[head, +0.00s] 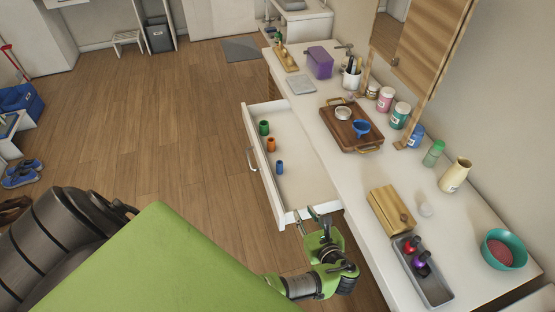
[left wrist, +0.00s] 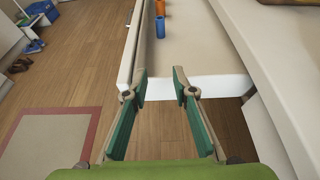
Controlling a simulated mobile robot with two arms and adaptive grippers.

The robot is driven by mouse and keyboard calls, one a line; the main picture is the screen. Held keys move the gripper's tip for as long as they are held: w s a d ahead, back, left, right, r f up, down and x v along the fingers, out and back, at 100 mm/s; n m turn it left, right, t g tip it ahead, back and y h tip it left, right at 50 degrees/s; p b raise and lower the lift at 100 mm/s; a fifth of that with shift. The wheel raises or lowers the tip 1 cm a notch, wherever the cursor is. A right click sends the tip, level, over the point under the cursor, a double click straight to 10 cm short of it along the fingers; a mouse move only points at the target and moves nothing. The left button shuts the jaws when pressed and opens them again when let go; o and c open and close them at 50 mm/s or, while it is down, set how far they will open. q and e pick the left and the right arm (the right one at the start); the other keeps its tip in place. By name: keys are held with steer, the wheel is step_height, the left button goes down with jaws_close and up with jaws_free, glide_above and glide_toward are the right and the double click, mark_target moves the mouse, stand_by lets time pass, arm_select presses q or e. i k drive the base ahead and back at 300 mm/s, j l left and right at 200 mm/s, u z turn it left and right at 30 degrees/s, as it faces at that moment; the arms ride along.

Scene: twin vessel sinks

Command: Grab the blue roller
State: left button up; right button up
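The blue roller (head: 279,167) stands in the open white drawer (head: 318,185), close to the drawer's left wall. It also shows in the left wrist view (left wrist: 160,27), beyond the fingers. An orange roller (head: 271,145) and a green roller (head: 263,127) stand farther back along the same wall. My left gripper (head: 314,219) is at the drawer's near end, apart from the blue roller. In the left wrist view its fingers (left wrist: 160,76) are spread, with nothing between them. My right gripper is not in view.
The drawer's near wall (left wrist: 210,88) lies just beyond my fingers. The white counter (head: 345,185) runs along the right. It carries a wooden tray (head: 338,128), a wooden box (head: 386,212) and a grey tray (head: 428,284). The drawer floor right of the rollers is clear.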

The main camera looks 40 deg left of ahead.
mark_target(279, 163)
steer(key=i+j, duration=0.15)
steer(key=j, duration=0.2)
steer(key=i+j, duration=0.2)
steer(key=j, duration=0.15)
steer(key=i+j, duration=0.15)
steer(key=j, duration=0.25)
steer(key=i+j, duration=0.15)
steer(key=j, duration=0.2)
